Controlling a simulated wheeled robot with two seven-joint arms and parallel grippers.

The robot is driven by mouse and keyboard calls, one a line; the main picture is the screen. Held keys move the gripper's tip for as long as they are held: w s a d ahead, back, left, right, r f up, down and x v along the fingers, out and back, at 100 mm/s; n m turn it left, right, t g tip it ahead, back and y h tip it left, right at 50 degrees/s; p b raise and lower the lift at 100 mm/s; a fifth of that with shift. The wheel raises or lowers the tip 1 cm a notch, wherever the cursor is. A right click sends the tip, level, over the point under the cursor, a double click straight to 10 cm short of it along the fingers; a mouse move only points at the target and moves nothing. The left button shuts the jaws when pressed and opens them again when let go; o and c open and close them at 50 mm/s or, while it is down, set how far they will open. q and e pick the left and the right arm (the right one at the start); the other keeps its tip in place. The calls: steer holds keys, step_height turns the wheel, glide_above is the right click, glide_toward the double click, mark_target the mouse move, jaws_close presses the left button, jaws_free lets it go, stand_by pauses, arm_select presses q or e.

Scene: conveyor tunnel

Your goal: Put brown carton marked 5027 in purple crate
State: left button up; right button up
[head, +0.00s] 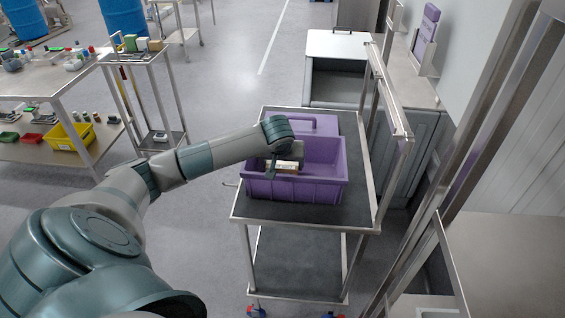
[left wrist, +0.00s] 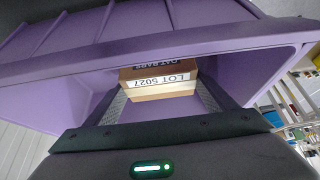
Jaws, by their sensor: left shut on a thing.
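The purple crate (head: 315,192) stands on the upper shelf of a metal cart in the head view. The brown carton (head: 287,165) is at my left gripper (head: 284,172), within the crate's outline. In the left wrist view the carton (left wrist: 158,82) has a white label reading "LOT 5027". My left gripper (left wrist: 165,105) is shut on it, one finger at each side. Whether the carton touches the crate floor is hard to tell. My right gripper is not in view.
The cart's dark upper shelf (head: 353,208) has bare room around the crate, bounded by a metal rail (head: 376,90) on the right. A side table (head: 60,75) with small goods stands far left.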

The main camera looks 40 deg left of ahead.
arm_select(q)
steer(key=shift+f, duration=0.15)
steer(key=o, duration=1.5)
steer(key=shift+r, duration=0.25)
steer(key=shift+s+d+r, duration=0.1)
steer(key=shift+r, duration=0.15)
steer(key=b+v, duration=0.3)
steer(key=v, duration=0.8)
steer(key=shift+b, duration=0.3)
steer(key=shift+s+d, duration=0.1)
